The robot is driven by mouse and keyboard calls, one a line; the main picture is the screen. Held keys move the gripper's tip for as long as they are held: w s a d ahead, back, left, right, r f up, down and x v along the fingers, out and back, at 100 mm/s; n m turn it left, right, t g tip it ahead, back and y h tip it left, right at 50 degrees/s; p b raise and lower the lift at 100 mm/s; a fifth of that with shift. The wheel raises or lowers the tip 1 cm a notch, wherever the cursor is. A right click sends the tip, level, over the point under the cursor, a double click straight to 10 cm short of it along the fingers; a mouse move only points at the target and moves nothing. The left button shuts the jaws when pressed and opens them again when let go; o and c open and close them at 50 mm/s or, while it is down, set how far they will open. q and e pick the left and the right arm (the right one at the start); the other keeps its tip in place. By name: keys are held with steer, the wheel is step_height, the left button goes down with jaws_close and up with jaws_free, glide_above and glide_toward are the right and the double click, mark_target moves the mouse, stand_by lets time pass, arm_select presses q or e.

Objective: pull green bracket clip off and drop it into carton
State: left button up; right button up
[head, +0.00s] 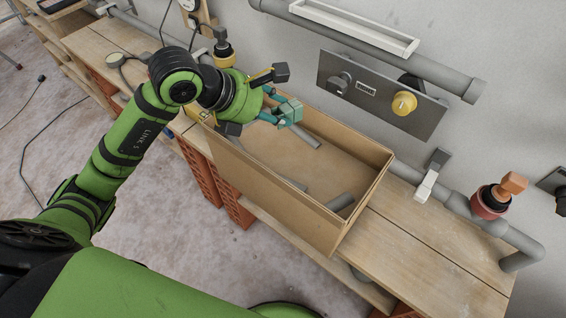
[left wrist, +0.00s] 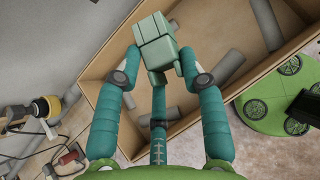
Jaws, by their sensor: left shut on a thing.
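The green bracket clip (head: 291,112) is a small pale green block. My left gripper (head: 275,108) is shut on it and holds it over the back left part of the open carton (head: 275,195), apart from the carton's walls. In the left wrist view the clip (left wrist: 157,42) sits between the teal fingertips of the left gripper (left wrist: 160,76), with the carton (left wrist: 245,80) behind it. The carton is brown and stands on the wooden bench. My right gripper is not in view.
Several grey pipe pieces (head: 342,201) lie in the carton. Right of it, a white-and-grey clip (head: 428,187) and a red valve (head: 490,201) sit on the wall pipe (head: 462,207). A grey panel with a yellow knob (head: 403,103) is behind. The bench (head: 410,240) right of the carton is clear.

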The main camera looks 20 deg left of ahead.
arm_select(q)
step_height(320, 180, down, 2)
steer(key=shift+b, duration=0.35)
steer(key=o, duration=1.4)
steer(key=shift+c, duration=0.2)
steer(key=v, duration=1.2)
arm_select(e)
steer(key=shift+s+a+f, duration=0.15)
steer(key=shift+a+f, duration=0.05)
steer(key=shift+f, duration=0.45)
arm_select(q)
steer(key=shift+a, duration=0.1)
